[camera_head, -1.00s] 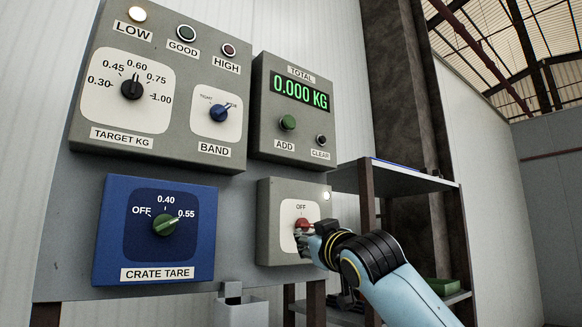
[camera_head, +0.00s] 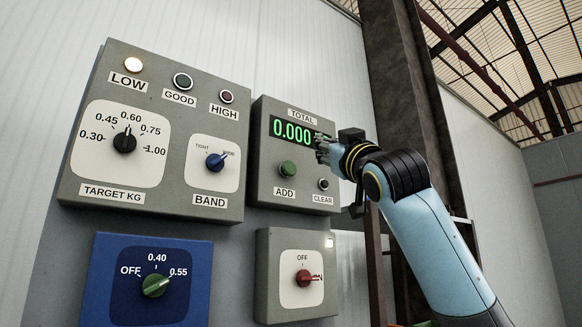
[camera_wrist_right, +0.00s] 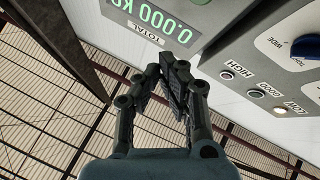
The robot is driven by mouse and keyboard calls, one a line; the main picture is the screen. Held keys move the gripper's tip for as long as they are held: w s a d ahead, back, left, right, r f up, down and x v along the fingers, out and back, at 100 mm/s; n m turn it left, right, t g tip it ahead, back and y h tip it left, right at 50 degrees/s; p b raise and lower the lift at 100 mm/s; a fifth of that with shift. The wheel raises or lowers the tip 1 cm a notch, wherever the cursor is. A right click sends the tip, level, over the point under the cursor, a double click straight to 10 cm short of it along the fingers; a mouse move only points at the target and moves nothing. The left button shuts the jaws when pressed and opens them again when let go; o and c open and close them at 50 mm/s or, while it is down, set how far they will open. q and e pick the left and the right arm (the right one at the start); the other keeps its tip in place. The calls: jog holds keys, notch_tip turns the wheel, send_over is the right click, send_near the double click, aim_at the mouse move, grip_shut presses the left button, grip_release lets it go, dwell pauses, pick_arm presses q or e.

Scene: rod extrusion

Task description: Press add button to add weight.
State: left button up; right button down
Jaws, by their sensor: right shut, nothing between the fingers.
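The green ADD button (camera_head: 287,168) sits on the grey TOTAL box (camera_head: 262,190), below the green display (camera_head: 291,131), which reads 0.000 with its right end hidden by my gripper. The small dark CLEAR button (camera_head: 324,184) is to its right. My right gripper (camera_head: 322,147) is shut and empty. It is in front of the display's right end, above and right of the ADD button and apart from it. In the right wrist view the shut fingers (camera_wrist_right: 176,78) point toward the TOTAL display (camera_wrist_right: 163,15). My left gripper is not in view.
The TARGET KG dial (camera_head: 124,143) and BAND dial (camera_head: 215,161) are on the left box, with the LOW lamp (camera_head: 134,65) lit. Below are the blue CRATE TARE box (camera_head: 100,270) and a box with a red knob (camera_head: 304,278). A dark column (camera_head: 395,60) stands at right.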

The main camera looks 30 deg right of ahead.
aim_at(289, 169)
jog(key=w+p, duration=0.2)
jog(key=w, duration=0.7)
jog(key=shift+a, duration=0.4)
jog(key=shift+w, duration=0.1)
dwell(1.2)
jog(key=shift+w, duration=0.25)
jog(key=shift+w+a+p, duration=0.1)
jog(key=shift+w+p, duration=0.25)
jog(key=shift+w, duration=0.15)
dwell(0.9)
jog(key=shift+s, duration=0.9)
